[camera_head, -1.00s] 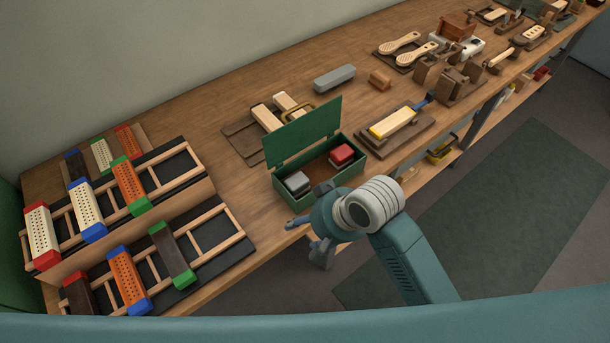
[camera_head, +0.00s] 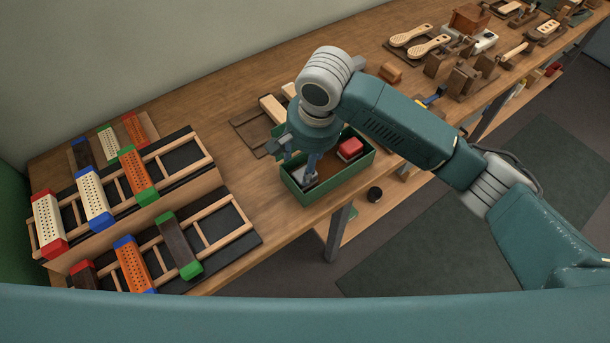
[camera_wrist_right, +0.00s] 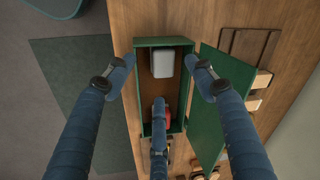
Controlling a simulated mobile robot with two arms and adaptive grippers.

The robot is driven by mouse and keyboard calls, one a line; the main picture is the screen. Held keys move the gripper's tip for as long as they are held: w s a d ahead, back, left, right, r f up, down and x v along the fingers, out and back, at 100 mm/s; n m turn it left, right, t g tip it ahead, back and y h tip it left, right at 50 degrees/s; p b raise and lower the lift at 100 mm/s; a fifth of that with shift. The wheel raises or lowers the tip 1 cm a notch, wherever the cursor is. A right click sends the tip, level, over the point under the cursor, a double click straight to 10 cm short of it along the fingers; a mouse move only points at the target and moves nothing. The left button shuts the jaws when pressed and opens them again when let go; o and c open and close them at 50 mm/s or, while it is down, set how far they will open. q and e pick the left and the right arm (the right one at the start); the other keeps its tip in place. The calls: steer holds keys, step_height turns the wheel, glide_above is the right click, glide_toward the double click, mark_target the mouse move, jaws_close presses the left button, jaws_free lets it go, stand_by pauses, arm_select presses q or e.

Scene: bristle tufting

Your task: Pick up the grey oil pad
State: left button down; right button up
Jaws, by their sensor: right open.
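The grey oil pad (camera_wrist_right: 162,64) lies in one end of the open green box (camera_wrist_right: 139,125). In the head view the pad (camera_head: 309,181) shows only partly behind my gripper's fingers. My right gripper (camera_head: 298,160) points down over that end of the box. In the right wrist view its fingers (camera_wrist_right: 161,66) are spread, two on either side of the pad and one over the middle of the box. They look apart from the pad and hold nothing. A red pad (camera_head: 350,148) sits in the other end of the box. My left gripper is not in view.
The box's green lid (camera_wrist_right: 221,100) stands open on the wall side. Racks with coloured brush blocks (camera_head: 138,175) fill the table's left. Wooden brushes (camera_head: 410,36) and fixtures stand at the back right. Bare tabletop (camera_head: 235,180) lies left of the box.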

steer(key=shift+m, duration=0.3)
steer(key=f, duration=0.1)
steer(key=w+f, duration=0.1)
steer(key=f, duration=0.2)
steer(key=shift+w+d+f+p, duration=0.15)
steer(key=shift+w+f+p, duration=0.05)
steer(key=shift+w+p, duration=0.15)
steer(key=shift+w+f, duration=0.15)
steer(key=shift+f, duration=0.4)
steer(key=f, duration=0.2)
steer(key=w+f+p, duration=0.1)
steer(key=f, duration=0.1)
steer(key=shift+w+f, duration=0.15)
steer(key=shift+c, duration=0.5)
steer(key=c, duration=0.8)
